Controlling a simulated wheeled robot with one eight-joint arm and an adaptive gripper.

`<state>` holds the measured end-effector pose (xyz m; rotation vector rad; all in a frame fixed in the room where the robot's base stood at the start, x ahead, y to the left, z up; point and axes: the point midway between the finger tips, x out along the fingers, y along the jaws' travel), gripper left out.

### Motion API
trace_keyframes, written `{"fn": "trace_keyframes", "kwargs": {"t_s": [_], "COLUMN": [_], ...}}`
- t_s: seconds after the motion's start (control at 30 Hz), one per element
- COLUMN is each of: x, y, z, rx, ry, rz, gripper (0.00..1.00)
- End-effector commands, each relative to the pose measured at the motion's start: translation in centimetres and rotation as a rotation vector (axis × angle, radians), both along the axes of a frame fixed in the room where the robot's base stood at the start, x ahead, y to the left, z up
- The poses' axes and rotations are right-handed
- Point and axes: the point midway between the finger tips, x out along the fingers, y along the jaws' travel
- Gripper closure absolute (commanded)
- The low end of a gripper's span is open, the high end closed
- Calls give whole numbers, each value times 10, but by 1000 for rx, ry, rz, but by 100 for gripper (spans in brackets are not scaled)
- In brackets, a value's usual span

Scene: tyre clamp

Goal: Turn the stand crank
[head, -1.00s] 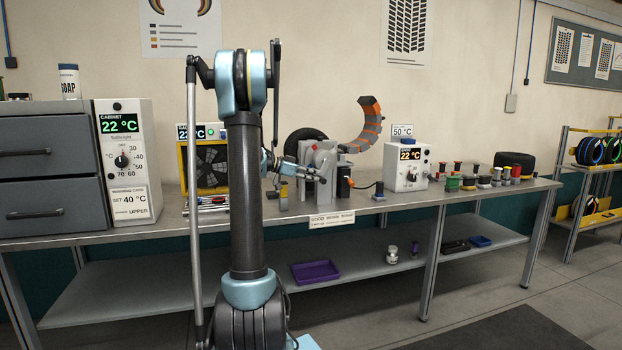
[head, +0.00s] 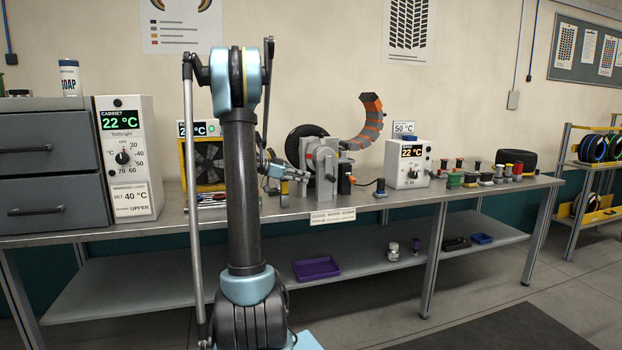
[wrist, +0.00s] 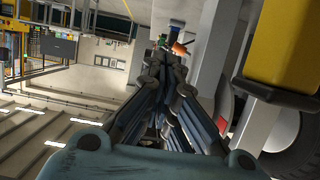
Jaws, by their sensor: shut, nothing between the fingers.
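The grey stand (head: 326,176) stands upright on the bench in the head view, with a dark tyre (head: 300,145) behind its left side. A curved segmented orange and grey piece (head: 371,118) rises from its upper right. I cannot make out the crank clearly at this size. A small orange part (wrist: 180,48) shows just past the fingertips; contact cannot be told.
A yellow and grey post (head: 284,194) stands close below my gripper; its yellow body (wrist: 285,40) fills the wrist view's upper right.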

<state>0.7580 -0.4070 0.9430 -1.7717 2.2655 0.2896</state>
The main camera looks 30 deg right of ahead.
Motion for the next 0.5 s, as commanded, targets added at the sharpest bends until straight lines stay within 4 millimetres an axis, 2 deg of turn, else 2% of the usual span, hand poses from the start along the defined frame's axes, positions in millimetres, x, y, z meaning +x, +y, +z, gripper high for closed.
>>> {"fn": "trace_keyframes", "kwargs": {"t_s": [0.1,0.3,0.5], "x": [7,14,17], "y": [23,54,68], "z": [-2,-5,-7], "rx": [0,0,0], "ry": [0,0,0], "rz": [3,1,-2], "gripper": [100,100,100]}}
